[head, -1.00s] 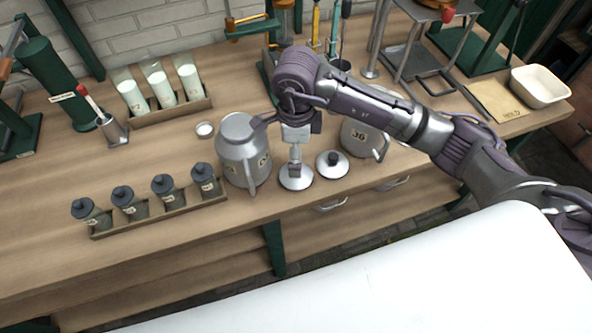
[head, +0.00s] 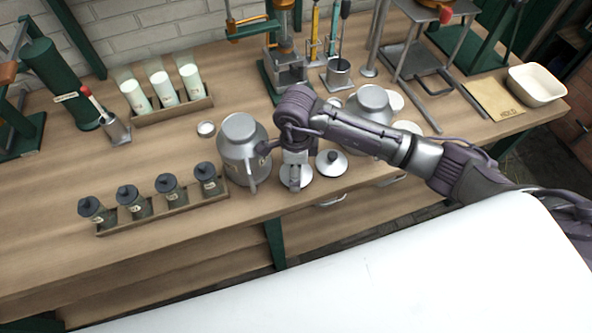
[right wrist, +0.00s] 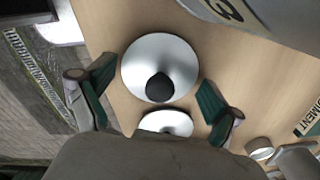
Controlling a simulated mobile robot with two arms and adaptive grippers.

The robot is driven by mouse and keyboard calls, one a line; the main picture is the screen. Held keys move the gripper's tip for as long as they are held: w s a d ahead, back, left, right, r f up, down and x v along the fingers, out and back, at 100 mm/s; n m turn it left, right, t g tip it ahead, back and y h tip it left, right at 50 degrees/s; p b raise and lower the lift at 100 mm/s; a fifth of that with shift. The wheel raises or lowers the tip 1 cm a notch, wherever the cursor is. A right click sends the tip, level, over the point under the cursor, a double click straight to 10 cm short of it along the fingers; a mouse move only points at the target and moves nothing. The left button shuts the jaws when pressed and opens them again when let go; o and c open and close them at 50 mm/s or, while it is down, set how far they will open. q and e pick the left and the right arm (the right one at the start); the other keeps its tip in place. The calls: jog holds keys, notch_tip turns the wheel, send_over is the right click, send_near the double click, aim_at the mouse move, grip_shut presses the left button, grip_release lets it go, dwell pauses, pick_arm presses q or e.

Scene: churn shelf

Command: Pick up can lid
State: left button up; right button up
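Two round, pale metal can lids with dark knobs lie on the bench front. The left lid (head: 297,183) is under my right gripper (head: 295,181); the right lid (head: 332,163) lies close beside it. In the right wrist view my right gripper (right wrist: 155,88) is open, its green-padded fingers spread on either side of one lid (right wrist: 160,60). Its black knob lies between the fingers, with no contact visible. The other lid (right wrist: 167,123) is partly hidden by my gripper body. My left gripper is not in view.
A grey can (head: 240,140) stands just left of the lids; another can (head: 371,103) stands behind my arm. A rack of dark jars (head: 165,210) is at left. White cylinders (head: 163,87) stand behind. A white tub (head: 537,85) is at far right. The bench's front edge is near.

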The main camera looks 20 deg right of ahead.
jog(key=shift+s, duration=0.1)
jog(key=c, duration=0.8)
jog(key=shift+c, duration=0.7)
jog(key=shift+s+f, duration=0.1)
jog(key=shift+c, duration=0.2)
jog(key=shift+s, duration=0.1)
